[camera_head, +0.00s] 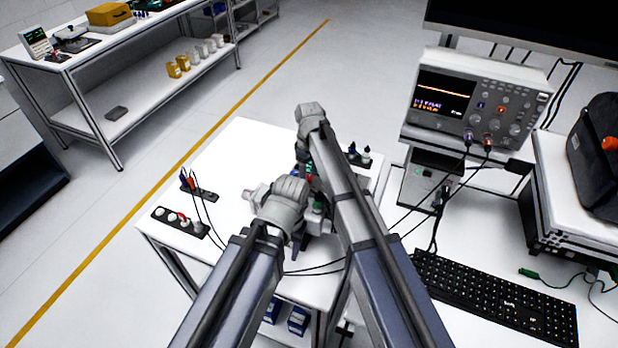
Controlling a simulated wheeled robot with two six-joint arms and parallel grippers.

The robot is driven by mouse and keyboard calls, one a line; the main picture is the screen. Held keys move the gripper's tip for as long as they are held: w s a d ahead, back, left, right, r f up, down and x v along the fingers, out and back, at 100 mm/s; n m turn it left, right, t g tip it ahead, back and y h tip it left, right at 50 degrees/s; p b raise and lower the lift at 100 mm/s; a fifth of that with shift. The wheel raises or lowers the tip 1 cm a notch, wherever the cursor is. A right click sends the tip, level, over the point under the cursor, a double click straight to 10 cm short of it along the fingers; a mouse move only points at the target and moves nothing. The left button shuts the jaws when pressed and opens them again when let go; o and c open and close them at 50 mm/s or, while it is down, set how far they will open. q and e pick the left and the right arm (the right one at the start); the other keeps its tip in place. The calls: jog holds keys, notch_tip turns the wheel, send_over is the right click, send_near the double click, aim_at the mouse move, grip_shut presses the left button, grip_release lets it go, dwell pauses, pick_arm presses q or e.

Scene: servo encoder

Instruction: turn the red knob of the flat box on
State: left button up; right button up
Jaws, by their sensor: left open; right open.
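A flat dark box (163,212) lies at the left front of the white table, with a red knob (182,217) and pale round parts on its top. I cannot read the knob's setting. My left gripper (302,232) is over the table, well to the right of the flat box and apart from it. It is open, but its fingers are partly hidden by its wrist. My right gripper (302,158) is higher in the picture, over the middle of the table. It is open and largely covered by my arms. Neither touches the red knob.
A second dark strip (204,194) with blue and red plugs lies behind the flat box; thin black cables run nearby. Small dark items (358,154) stand at the table's back right. An oscilloscope (470,105) and keyboard (490,295) are at right. The table's back left is clear.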

grip_shut()
dwell(0.4)
